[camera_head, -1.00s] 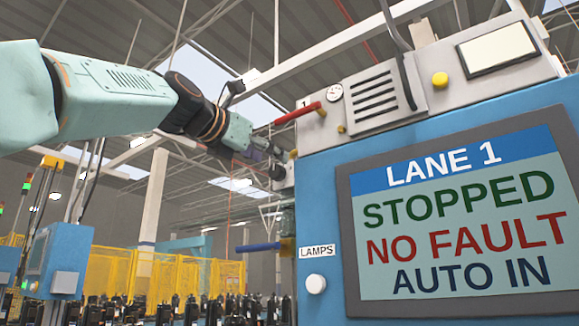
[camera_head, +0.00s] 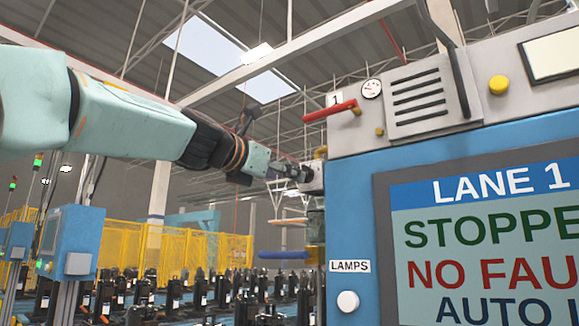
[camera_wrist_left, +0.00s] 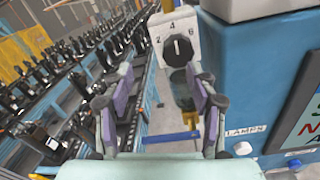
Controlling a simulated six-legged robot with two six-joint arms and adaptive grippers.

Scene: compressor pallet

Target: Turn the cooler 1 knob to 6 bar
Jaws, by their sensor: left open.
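A black round knob (camera_wrist_left: 178,50) sits on a white box (camera_wrist_left: 193,24) marked 2, 4 and 6 in the left wrist view. Its white pointer mark stands about upright, toward the 4; the 6 is at the right. In the head view the box (camera_head: 314,178) sticks out at the left of the blue cabinet, and the knob face cannot be made out. My left gripper (camera_head: 297,172) is right beside the box. In the wrist view its fingers (camera_wrist_left: 160,78) are spread and empty, with the knob beyond them, slightly right of centre. My right gripper is not in view.
The blue cabinet (camera_head: 350,215) with the LANE 1 screen (camera_head: 490,250) stands close on the right. A red lever (camera_head: 330,112) and a gauge (camera_head: 371,88) are above the box, a blue lever (camera_head: 283,255) below. Rows of black units (camera_wrist_left: 75,50) fill conveyors at the left.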

